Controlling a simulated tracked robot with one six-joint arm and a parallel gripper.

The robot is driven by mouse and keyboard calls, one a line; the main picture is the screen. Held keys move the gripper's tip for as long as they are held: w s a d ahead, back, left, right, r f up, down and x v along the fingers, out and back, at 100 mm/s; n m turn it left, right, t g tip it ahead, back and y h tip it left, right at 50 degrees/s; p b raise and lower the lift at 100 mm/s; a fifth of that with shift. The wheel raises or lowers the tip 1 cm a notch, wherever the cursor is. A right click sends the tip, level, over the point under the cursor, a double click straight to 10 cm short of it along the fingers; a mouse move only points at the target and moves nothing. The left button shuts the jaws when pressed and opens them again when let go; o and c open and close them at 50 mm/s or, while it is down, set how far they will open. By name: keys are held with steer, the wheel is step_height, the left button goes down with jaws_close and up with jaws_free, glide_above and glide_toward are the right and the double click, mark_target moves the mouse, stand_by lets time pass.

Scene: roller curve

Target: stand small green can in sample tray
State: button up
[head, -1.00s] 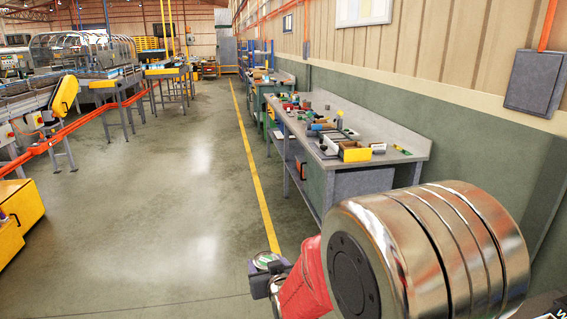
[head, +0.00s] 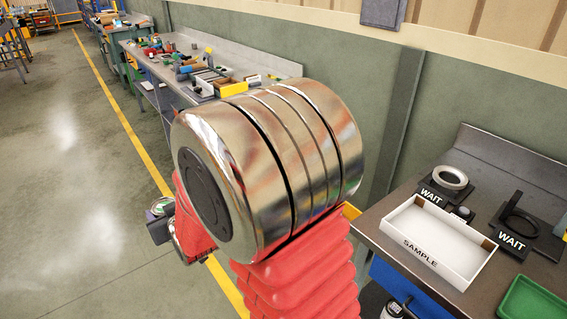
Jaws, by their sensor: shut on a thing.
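The sample tray (head: 418,253) is a white open box marked SAMPLE on the metal bench at the right, and its floor looks empty. My gripper (head: 159,221) is at the left, partly hidden behind my own arm, over the floor and well apart from the tray. It is shut on a small can (head: 160,206) whose round top shows green and white. The can's sides are mostly hidden by the gripper and arm.
Behind the tray stand two black WAIT holders (head: 517,238), one with a metal ring (head: 450,177). A green tray (head: 537,301) lies at the bench's front right. A long cluttered bench (head: 215,65) runs along the wall. The floor at left is clear.

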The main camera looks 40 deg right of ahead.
steer(key=s+d+r+m+g+h, duration=0.2)
steer(key=s+d+r+m+h, duration=0.15)
steer(key=d, duration=0.95)
steer(key=s+d+r+m+g+h, duration=0.3)
steer(key=s+d+m+h, duration=0.15)
steer(key=d, duration=0.75)
steer(key=s+d+r+m+g+h, duration=0.25)
steer(key=s+d+m, duration=0.2)
steer(key=d, duration=0.85)
steer(key=s+d+r+m+g+h, duration=0.1)
steer(key=s+d+m+g, duration=0.15)
steer(key=s+d, duration=0.4)
steer(key=s+d+r+m+g+h, duration=0.1)
steer(key=s+d+r+m+g, duration=0.2)
steer(key=s, duration=0.7)
steer(key=s+d+m+g+y, duration=0.1)
steer(key=s+d+m+g, duration=0.1)
steer(key=s, duration=0.7)
steer(key=s+d+f+m+g+y, duration=0.1)
steer(key=s+g, duration=0.4)
steer(key=s, duration=0.5)
steer(key=shift+d+f+m, duration=0.2)
steer(key=shift+d+m, duration=0.65)
steer(key=shift+m, duration=0.25)
steer(key=shift+w, duration=0.1)
step_height(320, 180, down, 6)
steer(key=shift+f, duration=0.15)
